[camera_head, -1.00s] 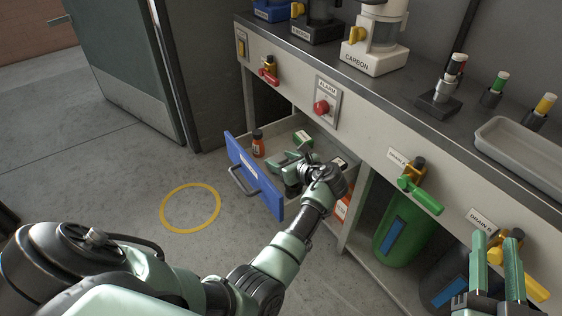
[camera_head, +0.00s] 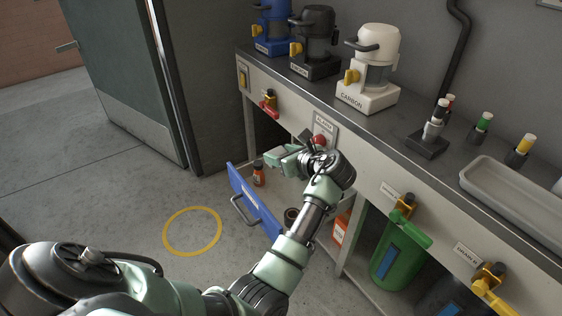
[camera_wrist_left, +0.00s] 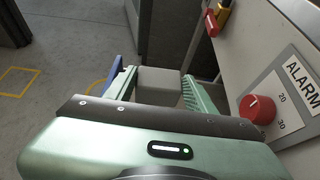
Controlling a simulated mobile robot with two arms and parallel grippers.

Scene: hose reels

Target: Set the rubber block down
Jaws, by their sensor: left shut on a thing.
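The grey rubber block (camera_wrist_left: 160,80) sits between the two green fingers of my left gripper (camera_wrist_left: 158,88) in the left wrist view. The fingers are shut on it. In the head view, my left gripper (camera_head: 290,156) is raised above the open blue-fronted drawer (camera_head: 254,203), just in front of the bench's front panel. The block is hard to make out there, mostly hidden by the gripper. My right gripper is out of view.
An orange bottle (camera_head: 259,174) and a dark round item (camera_head: 291,215) are in the drawer. The red alarm knob (camera_wrist_left: 257,108) is close to the right of my gripper. Canisters, small bottles and a grey tray (camera_head: 508,190) line the bench top. A yellow ring (camera_head: 192,231) marks clear floor.

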